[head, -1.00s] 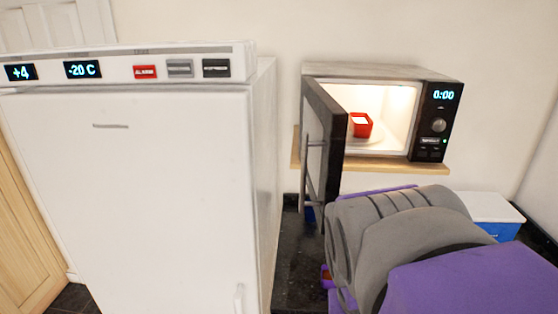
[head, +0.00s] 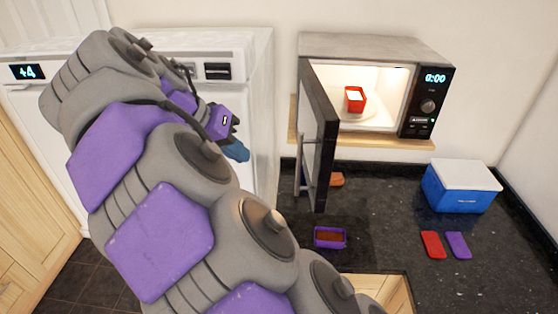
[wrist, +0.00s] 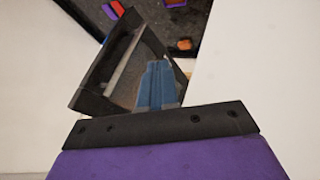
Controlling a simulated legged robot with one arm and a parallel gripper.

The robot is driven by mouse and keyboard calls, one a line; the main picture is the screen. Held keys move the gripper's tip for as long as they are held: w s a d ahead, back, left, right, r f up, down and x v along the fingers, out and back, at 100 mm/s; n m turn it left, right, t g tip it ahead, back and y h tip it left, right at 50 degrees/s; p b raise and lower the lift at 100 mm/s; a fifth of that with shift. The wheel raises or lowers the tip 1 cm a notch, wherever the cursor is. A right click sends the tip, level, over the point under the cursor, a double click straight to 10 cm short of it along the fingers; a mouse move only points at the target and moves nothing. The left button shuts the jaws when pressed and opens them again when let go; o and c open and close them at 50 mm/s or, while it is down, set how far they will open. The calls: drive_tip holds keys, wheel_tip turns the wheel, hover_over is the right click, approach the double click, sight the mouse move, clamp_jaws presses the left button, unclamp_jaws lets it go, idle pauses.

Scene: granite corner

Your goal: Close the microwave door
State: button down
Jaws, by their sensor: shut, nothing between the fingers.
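The microwave (head: 375,46) sits on a wooden shelf with its lit inside showing. Its dark door (head: 328,130) is hinged on the left and stands wide open, swung out toward me. A bar handle (head: 301,165) runs down the door's left-facing side. My gripper (head: 238,152) has blue fingers, shut and empty, to the left of the door and apart from it in the head view. In the wrist view the blue fingers (wrist: 158,84) overlap the door (wrist: 95,88); contact cannot be told there. A red container (head: 355,100) stands inside the microwave.
A white fridge-freezer (head: 258,120) stands left, partly hidden by my arm. On the black counter (head: 385,205) are a blue cooler box (head: 458,190), a purple container (head: 330,238), a red lid (head: 433,245), a purple lid (head: 458,245) and an orange item (head: 336,179).

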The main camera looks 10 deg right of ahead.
drive_tip(key=w+d+f+p, duration=0.1)
drive_tip(key=d+f, duration=0.7)
drive_tip(key=d, duration=0.1)
drive_tip(key=shift+w, duration=0.35)
idle(0.3)
drive_tip(key=shift+d+r, duration=0.1)
